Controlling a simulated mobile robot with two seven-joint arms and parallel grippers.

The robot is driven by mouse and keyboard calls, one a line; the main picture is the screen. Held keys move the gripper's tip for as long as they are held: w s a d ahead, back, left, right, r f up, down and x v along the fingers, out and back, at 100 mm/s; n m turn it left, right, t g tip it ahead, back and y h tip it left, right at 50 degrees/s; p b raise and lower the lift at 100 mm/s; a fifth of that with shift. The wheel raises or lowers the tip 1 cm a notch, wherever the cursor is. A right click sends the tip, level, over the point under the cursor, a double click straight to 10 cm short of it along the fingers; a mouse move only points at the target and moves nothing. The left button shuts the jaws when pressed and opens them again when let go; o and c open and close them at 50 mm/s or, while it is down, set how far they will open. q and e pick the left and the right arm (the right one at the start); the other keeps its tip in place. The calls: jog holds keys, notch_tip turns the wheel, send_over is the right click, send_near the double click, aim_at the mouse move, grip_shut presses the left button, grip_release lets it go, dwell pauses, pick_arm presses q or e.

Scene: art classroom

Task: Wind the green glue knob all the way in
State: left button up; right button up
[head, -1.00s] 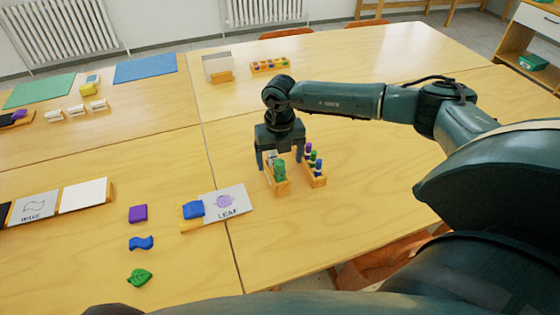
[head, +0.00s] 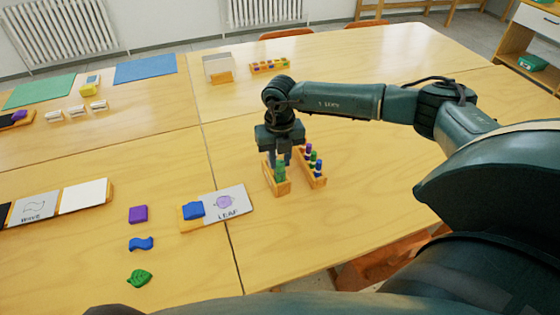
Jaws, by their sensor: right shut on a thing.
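The green glue knob (head: 280,171) stands upright in a small wooden holder (head: 283,188) in the middle of the table. My right gripper (head: 280,158) points down at this holder, with its fingers drawn close together at the top of the green piece. It is shut on what looks like the green glue knob; the exact contact is partly hidden. The thread and the far part of the holder are hidden by the gripper. My left gripper is not in view.
A second wooden rack (head: 313,170) with purple, green and blue pieces stands close on the right. A leaf card (head: 232,203) with a blue block (head: 193,209) lies to the left. Loose shapes lie at front left. The table to the right is clear under my arm.

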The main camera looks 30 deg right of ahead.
dwell(0.3)
jog(key=n+b, duration=0.1)
jog(key=n, duration=0.3)
jog(key=shift+n, duration=0.3)
jog(key=n+b, duration=0.1)
jog(key=n, duration=0.3)
jog(key=shift+b, duration=0.35)
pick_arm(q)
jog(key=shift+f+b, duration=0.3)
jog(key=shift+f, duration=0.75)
pick_arm(e)
jog(key=shift+n, duration=1.5)
jog(key=o, duration=1.5)
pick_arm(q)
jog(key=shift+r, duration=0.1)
pick_arm(e)
jog(key=shift+m, duration=0.3)
